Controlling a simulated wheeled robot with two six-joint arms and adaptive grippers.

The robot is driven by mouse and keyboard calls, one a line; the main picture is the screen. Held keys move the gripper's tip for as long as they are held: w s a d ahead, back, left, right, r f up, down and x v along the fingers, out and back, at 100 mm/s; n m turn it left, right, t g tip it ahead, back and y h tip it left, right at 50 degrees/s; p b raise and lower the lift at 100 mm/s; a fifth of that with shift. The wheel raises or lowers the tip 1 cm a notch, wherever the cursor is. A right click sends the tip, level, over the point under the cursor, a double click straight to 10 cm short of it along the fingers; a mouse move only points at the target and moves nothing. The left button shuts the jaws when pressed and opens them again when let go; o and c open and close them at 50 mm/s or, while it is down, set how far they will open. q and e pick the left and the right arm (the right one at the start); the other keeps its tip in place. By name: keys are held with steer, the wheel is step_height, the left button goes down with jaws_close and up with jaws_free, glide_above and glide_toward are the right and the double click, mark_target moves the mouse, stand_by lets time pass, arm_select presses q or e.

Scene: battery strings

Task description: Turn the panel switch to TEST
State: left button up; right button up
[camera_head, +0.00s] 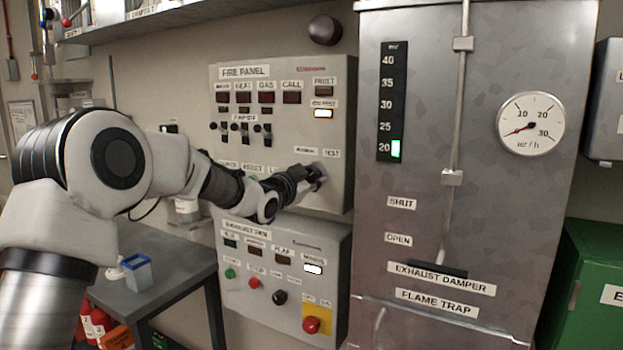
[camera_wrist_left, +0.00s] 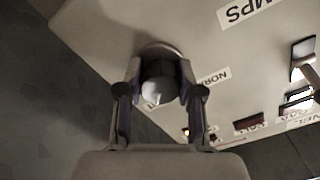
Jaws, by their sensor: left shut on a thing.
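The fire panel (camera_head: 284,110) is a grey box on the wall with labels, dark indicator windows and small toggles. Its switch, a dark round knob with a pale cap, shows in the left wrist view (camera_wrist_left: 160,84), beside a label that starts "NORM". In the head view the labels NORMAL and TEST stand just above the knob, which is mostly hidden by my left gripper (camera_head: 312,178). My left gripper, also in the left wrist view (camera_wrist_left: 159,108), is shut on the knob, one finger on each side. My right gripper is not in view.
Below is the exhaust fan panel (camera_head: 245,284) with a red button (camera_head: 311,325) on yellow. The metal exhaust cabinet (camera_head: 430,180) with a dial gauge (camera_head: 530,123) stands close on the right. A grey table (camera_head: 185,272) with a blue container (camera_head: 137,272) is at lower left.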

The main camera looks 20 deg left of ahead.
arm_select(q)
steer(key=o, duration=1.2)
steer(key=shift+c, duration=0.2)
steer(key=s+a, duration=0.1)
steer(key=s, duration=1.1)
